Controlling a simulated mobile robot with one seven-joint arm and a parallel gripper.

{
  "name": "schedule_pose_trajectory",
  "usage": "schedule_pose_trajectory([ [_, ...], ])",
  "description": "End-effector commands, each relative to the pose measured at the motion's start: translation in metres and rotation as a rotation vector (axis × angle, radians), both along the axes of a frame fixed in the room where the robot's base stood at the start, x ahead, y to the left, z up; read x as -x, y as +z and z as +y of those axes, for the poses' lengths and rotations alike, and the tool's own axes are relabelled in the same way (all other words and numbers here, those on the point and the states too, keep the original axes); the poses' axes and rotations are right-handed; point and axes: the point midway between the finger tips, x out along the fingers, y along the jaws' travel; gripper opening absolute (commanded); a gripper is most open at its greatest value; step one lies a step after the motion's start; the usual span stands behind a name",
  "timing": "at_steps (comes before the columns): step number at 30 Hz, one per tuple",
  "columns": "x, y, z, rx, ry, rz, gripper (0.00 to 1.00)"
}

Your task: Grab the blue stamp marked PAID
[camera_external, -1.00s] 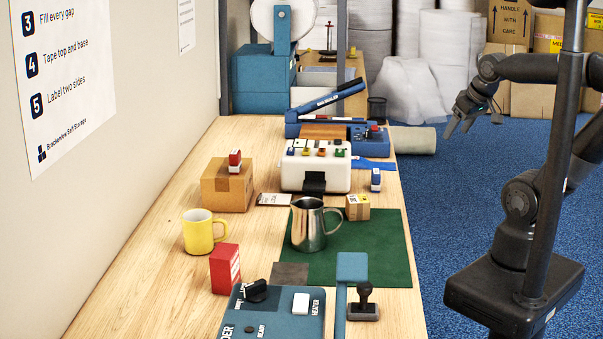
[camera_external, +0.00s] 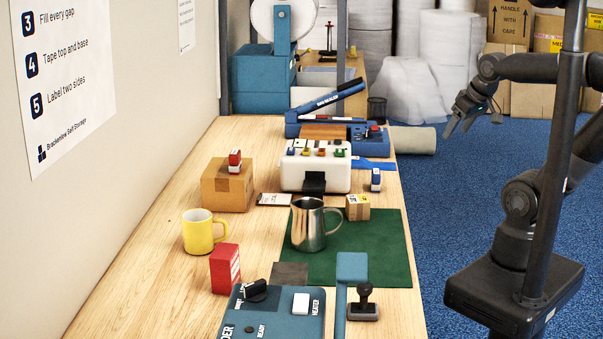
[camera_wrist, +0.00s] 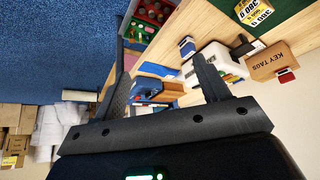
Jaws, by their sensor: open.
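A small blue and white stamp (camera_external: 376,179) stands on the right edge of the wooden bench, right of the white box with coloured buttons. I cannot read its marking. It also shows in the wrist view as a small blue block (camera_wrist: 187,47), upper middle. My gripper (camera_external: 459,131) is open and empty, out over the blue floor beyond the bench's right side, apart from the stamp. In the wrist view the two fingers of my gripper (camera_wrist: 160,50) are spread wide, with nothing held between them.
A red stamp (camera_external: 235,161) sits on a cardboard box (camera_external: 226,189); a black stamp (camera_external: 363,304) stands at the front. A blue sealer (camera_external: 330,100) lies behind.

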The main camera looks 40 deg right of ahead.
Motion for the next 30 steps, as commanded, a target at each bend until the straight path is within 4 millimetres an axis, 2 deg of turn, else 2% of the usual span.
schedule_pose_trajectory([
  [13, 0.000, 0.000, 0.000, 0.000, 0.000, 0.000, 0.68],
  [15, 0.000, 0.000, 0.000, 0.000, 0.000, 0.000, 0.72],
  [23, -0.001, 0.000, 0.000, 0.001, 0.003, 0.002, 0.73],
  [26, -0.008, 0.001, 0.001, 0.010, 0.023, 0.018, 0.73],
  [30, -0.031, 0.003, 0.005, 0.041, 0.094, 0.070, 0.73],
])
